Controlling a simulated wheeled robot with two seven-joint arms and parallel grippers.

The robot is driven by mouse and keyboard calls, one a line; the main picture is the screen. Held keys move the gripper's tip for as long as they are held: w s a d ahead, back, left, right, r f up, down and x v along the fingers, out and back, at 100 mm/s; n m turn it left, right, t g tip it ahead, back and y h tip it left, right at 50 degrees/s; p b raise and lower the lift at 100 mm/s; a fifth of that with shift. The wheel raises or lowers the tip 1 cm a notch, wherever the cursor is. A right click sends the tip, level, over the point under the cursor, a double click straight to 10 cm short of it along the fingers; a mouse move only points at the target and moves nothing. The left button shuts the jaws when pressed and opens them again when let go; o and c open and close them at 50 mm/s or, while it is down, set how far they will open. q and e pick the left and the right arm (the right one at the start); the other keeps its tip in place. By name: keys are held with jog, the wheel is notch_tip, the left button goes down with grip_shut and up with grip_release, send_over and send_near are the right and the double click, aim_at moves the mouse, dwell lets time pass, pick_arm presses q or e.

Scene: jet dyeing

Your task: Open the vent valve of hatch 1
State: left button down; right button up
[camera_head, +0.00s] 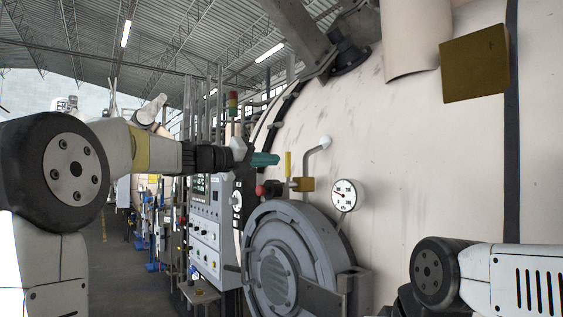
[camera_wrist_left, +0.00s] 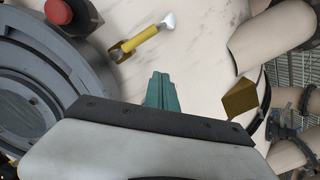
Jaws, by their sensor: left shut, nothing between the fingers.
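The vent valve is a small brass body (camera_head: 302,184) with a yellow lever (camera_head: 288,164), above a round grey hatch (camera_head: 275,278). The lever stands upright in the head view. A grey pipe with a white end (camera_head: 325,142) rises beside it. In the left wrist view the yellow lever (camera_wrist_left: 138,42) lies beyond the fingers, up and to the left, apart from them. My left gripper (camera_head: 272,160) has teal fingers, shut and empty, left of the lever in the head view; its fingers also show in the wrist view (camera_wrist_left: 160,84). My right arm shows at lower right, without its gripper.
A red knob (camera_head: 260,190) on a black body sits left of the valve. A round gauge (camera_head: 344,195) is to its right. A control panel (camera_head: 206,225) stands left of the hatch. A brownish-yellow block (camera_head: 475,64) is at upper right, before the pale vessel wall (camera_head: 440,170).

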pick_arm(q)
jog(key=shift+v, duration=1)
jog(key=shift+s+d, duration=0.1)
